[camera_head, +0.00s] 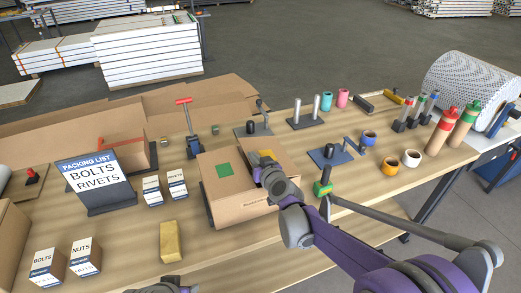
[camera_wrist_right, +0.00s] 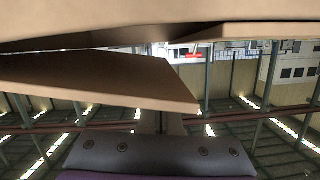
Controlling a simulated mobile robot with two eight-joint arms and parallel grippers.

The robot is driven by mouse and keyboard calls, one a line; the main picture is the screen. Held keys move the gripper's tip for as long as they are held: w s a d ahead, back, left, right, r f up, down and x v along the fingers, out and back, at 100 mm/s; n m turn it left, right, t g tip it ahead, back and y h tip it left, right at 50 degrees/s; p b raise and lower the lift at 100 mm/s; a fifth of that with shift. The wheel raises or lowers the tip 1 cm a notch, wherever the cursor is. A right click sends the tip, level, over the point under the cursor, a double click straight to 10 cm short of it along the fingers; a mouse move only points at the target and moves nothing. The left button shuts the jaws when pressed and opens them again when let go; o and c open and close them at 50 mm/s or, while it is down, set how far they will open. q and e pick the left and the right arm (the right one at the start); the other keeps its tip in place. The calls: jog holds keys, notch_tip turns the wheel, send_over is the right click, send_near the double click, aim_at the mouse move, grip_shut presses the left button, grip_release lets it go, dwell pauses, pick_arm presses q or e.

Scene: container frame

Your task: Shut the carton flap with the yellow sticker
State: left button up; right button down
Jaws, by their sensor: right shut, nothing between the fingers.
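The carton (camera_head: 238,205) stands on the near middle of the table. Its left flap with the green sticker (camera_head: 224,170) lies over the top. The flap with the yellow sticker (camera_head: 267,153) is at the right; my right gripper (camera_head: 262,172) covers part of it. I cannot tell if this flap lies fully flat. My right gripper is shut and empty, at the flap, contact unclear. In the right wrist view, a brown cardboard panel (camera_wrist_right: 95,80) spans the picture close by. A grey part at the bottom edge may be my left arm; no left fingers show.
A yellow block (camera_head: 170,242) and small boxes (camera_head: 177,185) stand left of the carton. A packing list sign (camera_head: 92,180) is further left.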

jog(key=shift+a+f, duration=0.2)
jog(key=shift+f, duration=0.2)
pick_arm(q)
jog(key=shift+s+a+f, duration=0.1)
jog(key=shift+a, duration=0.15)
pick_arm(e)
jog(key=shift+s+a+f, duration=0.1)
jog(key=shift+f, duration=0.7)
jog(key=shift+n, duration=0.3)
jog(key=r, duration=0.1)
jog(key=r+p, duration=0.1)
jog(key=r, duration=0.1)
jog(key=r+p, duration=0.1)
jog(key=r, duration=0.1)
jog(key=shift+w+r, duration=0.1)
jog(key=shift+w, duration=0.15)
jog(key=s, duration=0.2)
jog(key=shift+s+d+f, duration=0.2)
jog(key=shift+s+d, duration=0.1)
jog(key=shift+d, duration=0.05)
jog(key=v, duration=0.6)
jog(key=shift+s, duration=0.25)
pick_arm(q)
jog(key=r, duration=0.2)
jog(key=w+r, duration=0.1)
jog(key=shift+a+r, duration=0.15)
jog(key=shift+r, duration=0.25)
pick_arm(e)
jog(key=shift+s+d, duration=0.2)
jog(key=shift+s, duration=0.3)
